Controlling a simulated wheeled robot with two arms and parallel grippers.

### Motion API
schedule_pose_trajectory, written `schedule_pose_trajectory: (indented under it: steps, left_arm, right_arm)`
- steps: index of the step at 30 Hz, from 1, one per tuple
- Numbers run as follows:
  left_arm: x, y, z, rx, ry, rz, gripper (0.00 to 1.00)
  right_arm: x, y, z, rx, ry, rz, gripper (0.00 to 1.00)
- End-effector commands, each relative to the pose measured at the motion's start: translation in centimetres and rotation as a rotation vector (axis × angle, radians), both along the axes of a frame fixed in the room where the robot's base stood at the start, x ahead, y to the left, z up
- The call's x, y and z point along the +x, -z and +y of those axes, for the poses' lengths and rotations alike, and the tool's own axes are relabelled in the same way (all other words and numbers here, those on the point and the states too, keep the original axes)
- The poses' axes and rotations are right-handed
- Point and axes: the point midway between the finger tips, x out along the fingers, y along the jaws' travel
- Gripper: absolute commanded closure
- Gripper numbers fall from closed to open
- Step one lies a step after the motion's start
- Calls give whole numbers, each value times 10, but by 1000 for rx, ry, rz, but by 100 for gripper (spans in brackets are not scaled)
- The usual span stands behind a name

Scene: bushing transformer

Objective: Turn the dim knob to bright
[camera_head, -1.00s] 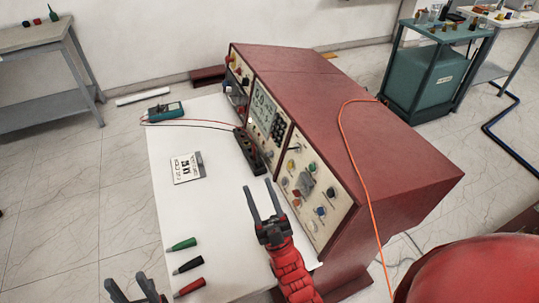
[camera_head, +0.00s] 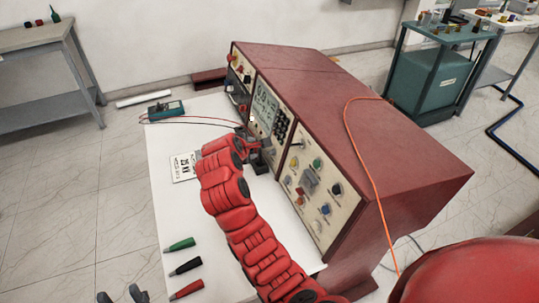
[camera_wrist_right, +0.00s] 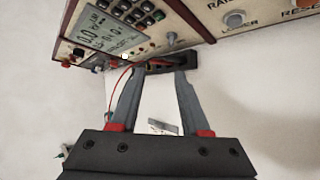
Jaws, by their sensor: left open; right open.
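A dark red console with cream front panels (camera_head: 263,110) stands on the white table; it carries a lit display (camera_head: 265,106), keys and several knobs. Labels are too small to tell which knob is the dim knob. The display also shows in the right wrist view (camera_wrist_right: 100,27), with a small white knob (camera_wrist_right: 125,57) beneath it. My right gripper (camera_wrist_right: 160,73) is open and empty, its fingers pointing at the console's lower front edge near a dark socket block (camera_wrist_right: 172,65). In the head view my right arm partly hides this area. My left gripper (camera_head: 121,295) is open at the bottom edge, partly cut off.
Green (camera_head: 180,244), black (camera_head: 186,266) and red (camera_head: 187,289) probes lie on the white table (camera_head: 172,215). An orange cable (camera_head: 362,160) hangs over the console.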

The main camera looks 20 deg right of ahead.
Motion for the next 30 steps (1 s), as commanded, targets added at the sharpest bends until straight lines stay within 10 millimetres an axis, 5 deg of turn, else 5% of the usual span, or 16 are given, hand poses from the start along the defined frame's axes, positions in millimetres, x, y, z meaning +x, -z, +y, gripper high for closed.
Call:
schedule_pose_trajectory:
  steps: [8, 30]
  left_arm:
    - [0, -1, 0, 0, 0, 0, 50]
    - [0, -18, 0, 0, 0, 0, 50]
  right_arm:
    - [-9, 9, -10, 4, 32, 91, 54]
    - [66, 104, -77, 3, 27, 86, 54]
